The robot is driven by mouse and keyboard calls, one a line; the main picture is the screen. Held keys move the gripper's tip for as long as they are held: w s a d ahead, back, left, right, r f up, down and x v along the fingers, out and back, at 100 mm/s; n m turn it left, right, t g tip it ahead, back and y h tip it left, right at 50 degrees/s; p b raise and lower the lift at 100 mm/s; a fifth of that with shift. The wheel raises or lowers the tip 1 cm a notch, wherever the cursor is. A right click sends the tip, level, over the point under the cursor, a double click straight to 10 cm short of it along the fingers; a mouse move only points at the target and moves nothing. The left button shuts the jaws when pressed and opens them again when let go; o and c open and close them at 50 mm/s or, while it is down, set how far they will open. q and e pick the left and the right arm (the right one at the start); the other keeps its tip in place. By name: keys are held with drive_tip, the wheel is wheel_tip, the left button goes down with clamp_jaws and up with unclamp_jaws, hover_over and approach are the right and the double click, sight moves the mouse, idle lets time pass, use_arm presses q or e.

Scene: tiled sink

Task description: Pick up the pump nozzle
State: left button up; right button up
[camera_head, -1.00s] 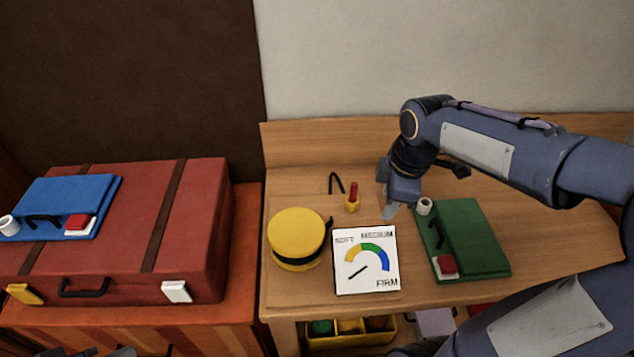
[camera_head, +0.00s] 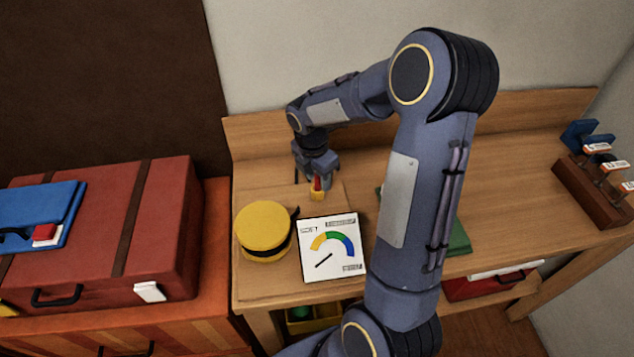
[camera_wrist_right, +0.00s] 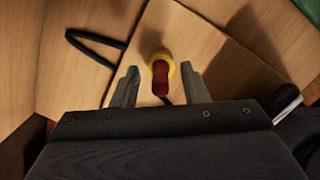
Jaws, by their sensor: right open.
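The pump nozzle (camera_head: 317,184) looks like a small red stem on a yellow base, on the wooden table behind the dial card. It also shows in the right wrist view (camera_wrist_right: 160,78), between and just beyond the fingertips. My right gripper (camera_head: 316,176) is open above it, with one finger on each side; in the right wrist view (camera_wrist_right: 158,84) both fingers are apart from it. My left gripper is not in view.
A yellow round pump (camera_head: 262,228) and a white dial card (camera_head: 318,268) stand close in front. A black hose (camera_wrist_right: 95,42) lies beside the nozzle. A green case (camera_head: 458,238) is partly hidden by my arm. A wooden rack (camera_head: 592,192) stands far right.

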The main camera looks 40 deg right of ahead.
drive_tip(key=shift+f, duration=0.5)
clamp_jaws()
drive_tip(key=shift+r, duration=0.15)
